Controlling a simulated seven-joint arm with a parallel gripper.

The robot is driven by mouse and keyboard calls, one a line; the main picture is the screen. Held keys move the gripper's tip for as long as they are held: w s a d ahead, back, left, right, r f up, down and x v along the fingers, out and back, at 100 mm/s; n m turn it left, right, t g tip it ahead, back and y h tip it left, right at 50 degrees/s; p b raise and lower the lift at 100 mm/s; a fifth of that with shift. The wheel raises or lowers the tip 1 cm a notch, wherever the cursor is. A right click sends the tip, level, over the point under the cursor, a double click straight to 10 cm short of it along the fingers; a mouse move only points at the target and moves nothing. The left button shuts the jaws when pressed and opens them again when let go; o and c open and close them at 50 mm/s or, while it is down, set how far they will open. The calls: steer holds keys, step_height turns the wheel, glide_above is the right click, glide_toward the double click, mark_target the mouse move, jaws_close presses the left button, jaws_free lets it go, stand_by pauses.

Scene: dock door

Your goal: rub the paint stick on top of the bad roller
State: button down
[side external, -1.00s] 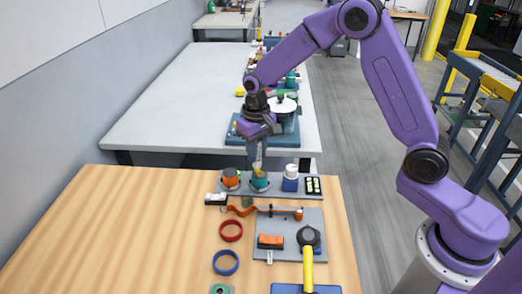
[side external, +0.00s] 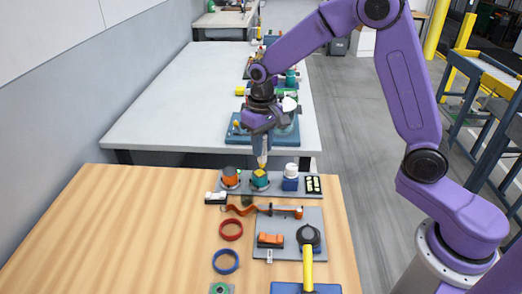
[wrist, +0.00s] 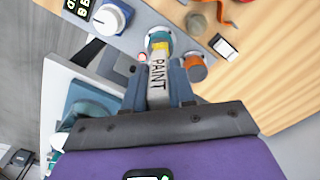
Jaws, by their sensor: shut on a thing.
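My gripper (wrist: 157,84) is shut on the white paint stick (wrist: 157,72), whose side reads PAINT. In the side view my gripper (side external: 262,143) is above the grey tool strip, with the stick (side external: 263,158) pointing down. Its yellowish tip is just over the teal holder (side external: 260,182), which also shows in the wrist view (wrist: 150,34). I cannot tell whether the tip is clear of the holder. A conveyor with rollers (side external: 495,80) stands at the right edge; I cannot tell which roller is the bad one.
An orange-topped cup (side external: 230,177) and a white-topped blue knob (side external: 291,178) flank the holder closely. The left of the wooden table (side external: 130,235) is clear.

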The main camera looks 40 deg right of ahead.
steer(key=shift+r, duration=2.45)
